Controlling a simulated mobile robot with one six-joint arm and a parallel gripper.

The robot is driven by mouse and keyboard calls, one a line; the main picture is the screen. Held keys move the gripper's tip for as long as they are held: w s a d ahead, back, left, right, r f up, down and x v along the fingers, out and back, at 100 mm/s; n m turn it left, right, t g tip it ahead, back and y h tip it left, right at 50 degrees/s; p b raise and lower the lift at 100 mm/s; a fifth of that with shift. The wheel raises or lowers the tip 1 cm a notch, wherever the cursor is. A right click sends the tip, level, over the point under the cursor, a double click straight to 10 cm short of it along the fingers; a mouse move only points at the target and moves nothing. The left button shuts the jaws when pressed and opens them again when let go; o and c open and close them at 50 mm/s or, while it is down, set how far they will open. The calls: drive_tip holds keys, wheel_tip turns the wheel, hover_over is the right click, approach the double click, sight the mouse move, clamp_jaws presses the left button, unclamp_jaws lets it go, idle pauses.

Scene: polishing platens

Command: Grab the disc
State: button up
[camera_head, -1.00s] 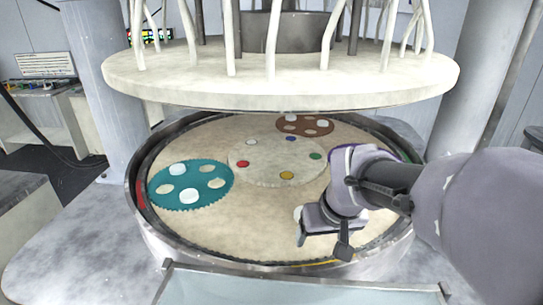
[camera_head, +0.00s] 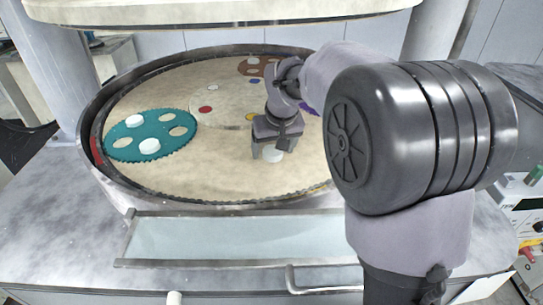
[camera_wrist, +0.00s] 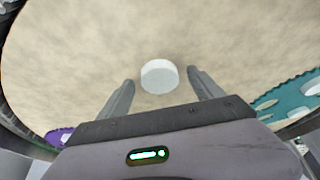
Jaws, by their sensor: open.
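A white disc (camera_wrist: 159,77) lies flat on the beige platen (camera_wrist: 75,60) in the wrist view. It sits between and just beyond the tips of my gripper (camera_wrist: 161,80), whose two fingers are apart. In the head view, the same disc (camera_head: 272,155) shows partly, under my gripper (camera_head: 268,150) on the front right part of the platen. My gripper is open and holds nothing. Whether the fingers touch the platen cannot be told. Other white discs lie in the teal carrier (camera_head: 184,145), such as one (camera_head: 149,146) near its front.
A raised metal rim (camera_head: 100,185) surrounds the platen. A brown carrier (camera_head: 246,69) lies at the back, and a purple one (camera_wrist: 55,137) is partly seen. A thick upper plate (camera_head: 220,12) hangs above. A pale tray (camera_head: 230,238) lies in front.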

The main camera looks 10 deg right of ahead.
drive_tip(key=shift+r, duration=0.1)
drive_tip(key=shift+c, duration=0.3)
drive_tip(key=c, duration=1.5)
drive_tip(key=shift+r, duration=0.1)
